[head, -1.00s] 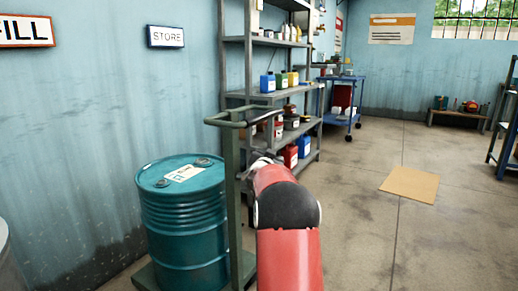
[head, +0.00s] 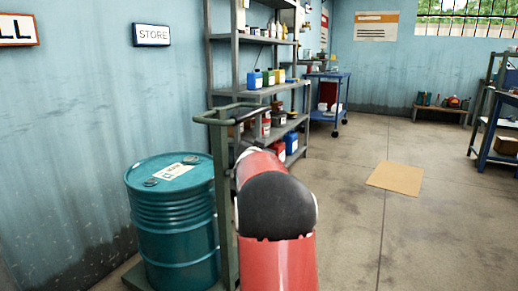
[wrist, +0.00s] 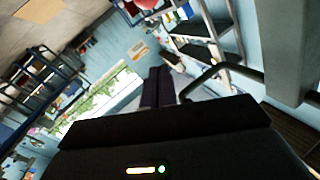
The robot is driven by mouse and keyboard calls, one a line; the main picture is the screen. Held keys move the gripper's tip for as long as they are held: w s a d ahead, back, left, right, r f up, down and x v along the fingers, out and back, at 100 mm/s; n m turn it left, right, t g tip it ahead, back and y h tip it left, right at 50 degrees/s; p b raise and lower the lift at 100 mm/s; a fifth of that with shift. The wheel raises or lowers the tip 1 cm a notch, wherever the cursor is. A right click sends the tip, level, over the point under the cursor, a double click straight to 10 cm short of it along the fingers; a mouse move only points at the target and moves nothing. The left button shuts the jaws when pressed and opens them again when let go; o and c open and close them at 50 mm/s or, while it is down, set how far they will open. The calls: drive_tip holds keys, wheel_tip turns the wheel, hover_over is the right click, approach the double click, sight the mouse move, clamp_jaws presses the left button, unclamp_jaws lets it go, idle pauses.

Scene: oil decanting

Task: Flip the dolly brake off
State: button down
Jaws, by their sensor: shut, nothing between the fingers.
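The dolly stands at the lower left of the head view. Its green upright (head: 224,190) rises beside the drum to a bar handle (head: 232,113), and a corner of its base (head: 134,276) shows below. A teal drum (head: 172,220) stands on it. I cannot make out the brake; the dolly's lower part is hidden by the drum, my arm and the picture edge. In the wrist view my gripper's dark fingers (wrist: 157,88) are together and empty. A dark bar (wrist: 207,76) and a grey-green post (wrist: 280,45), seemingly the dolly's handle and upright, are right of them.
A metal shelf (head: 262,92) with bottles and cans stands behind the dolly along the wall. A blue cart (head: 328,115) is farther back. A cardboard sheet (head: 396,178) lies on the open floor to the right. A dark rack (head: 500,120) is at the right edge.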

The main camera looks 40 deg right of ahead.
drive_tip(key=s+a, duration=0.1)
drive_tip(key=s+a+r, duration=0.1)
drive_tip(key=shift+s+a+r, duration=0.1)
drive_tip(key=shift+s+a, duration=0.2)
drive_tip(key=shift+a, duration=0.1)
idle(0.3)
drive_tip(key=a+n+t+y, duration=0.2)
drive_tip(key=a+n+y, duration=0.35)
drive_tip(key=a, duration=0.95)
drive_tip(key=s+a+f+n+g+y, duration=0.1)
drive_tip(key=s+a+f+n+y, duration=0.15)
drive_tip(key=s+a, duration=0.4)
drive_tip(key=s+a+f+n+g+y, duration=0.15)
drive_tip(key=s+a+y, duration=0.25)
drive_tip(key=a, duration=0.5)
drive_tip(key=s+a+f+n+g, duration=0.2)
drive_tip(key=s+a+f+g, duration=0.1)
drive_tip(key=s, duration=0.7)
drive_tip(key=s+a+f+n+g+y, duration=0.1)
drive_tip(key=s+a+f+n+g, duration=0.1)
drive_tip(key=s+a+f, duration=0.4)
drive_tip(key=s+f+g, duration=0.1)
drive_tip(key=s+f, duration=0.1)
drive_tip(key=s, duration=0.3)
drive_tip(key=shift+s+a+p, duration=0.15)
drive_tip(key=shift+s+p, duration=0.05)
drive_tip(key=shift+p, duration=0.1)
